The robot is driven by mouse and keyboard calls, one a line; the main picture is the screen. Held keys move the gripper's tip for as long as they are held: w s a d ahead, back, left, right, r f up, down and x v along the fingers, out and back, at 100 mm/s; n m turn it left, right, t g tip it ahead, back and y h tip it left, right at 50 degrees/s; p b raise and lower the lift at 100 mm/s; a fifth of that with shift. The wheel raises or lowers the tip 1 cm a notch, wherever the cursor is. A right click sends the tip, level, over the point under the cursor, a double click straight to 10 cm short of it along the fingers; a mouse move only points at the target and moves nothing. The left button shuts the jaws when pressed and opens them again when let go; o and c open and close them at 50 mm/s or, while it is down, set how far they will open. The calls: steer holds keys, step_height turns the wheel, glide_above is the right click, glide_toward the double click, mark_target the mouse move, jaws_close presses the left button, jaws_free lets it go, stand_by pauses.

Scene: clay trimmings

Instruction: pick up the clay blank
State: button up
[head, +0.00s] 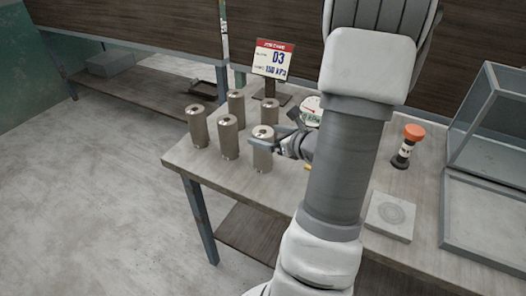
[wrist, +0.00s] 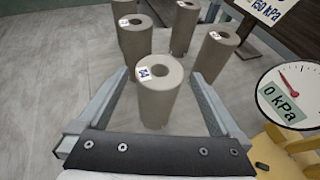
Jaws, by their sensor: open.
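Several grey-brown clay blanks, upright cylinders with a hole in the top and small white number tags, stand at the left end of the bench. The nearest blank (wrist: 160,92) in the wrist view stands between the two fingers of my gripper (wrist: 160,74), which is open. I cannot tell whether either finger touches it. In the head view that blank (head: 263,156) has my gripper (head: 272,143) at its side, partly hidden by my arm. Other blanks (head: 228,138) (head: 196,127) (head: 236,108) stand close behind and left. The tag numbers are too blurred to read surely.
A job card (head: 273,58) reads 03 and 150 kPa. A gauge (wrist: 290,92) reads 0 kPa. Right of my arm are an orange-topped post (head: 407,146), a square slab with a disc (head: 390,215) and a glass-sided case (head: 487,150). The bench's left edge is near the blanks.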

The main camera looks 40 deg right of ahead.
mark_target(257, 132)
steer(key=shift+x, duration=2.65)
steer(key=shift+r, duration=0.1)
jaws_close()
